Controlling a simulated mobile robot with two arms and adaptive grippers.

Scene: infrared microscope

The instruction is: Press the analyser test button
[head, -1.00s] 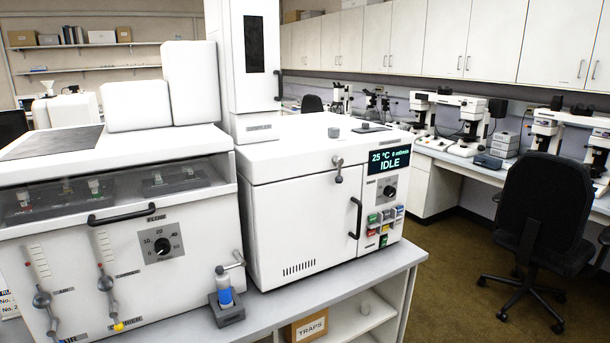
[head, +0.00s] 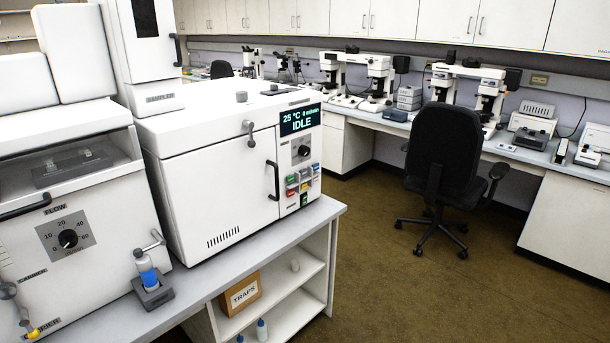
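The analyser (head: 215,185) is a white box-shaped instrument on the bench at the left of the head view. Its dark display (head: 300,119) reads 25 °C and IDLE. Below the display are a round knob (head: 303,151) and a cluster of small coloured buttons (head: 300,180) in green, red, blue and other colours. The button labels are too small to read, so I cannot tell which one is the test button. A black door handle (head: 273,181) is left of the buttons. Neither of my grippers is in view.
A flow unit (head: 70,220) with a dial stands left of the analyser. A small stand with a blue-banded vial (head: 149,277) is on the bench (head: 225,275) in front. A TRAPS box (head: 241,294) is on the shelf below. A black chair (head: 447,150) stands right; brown floor between is clear.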

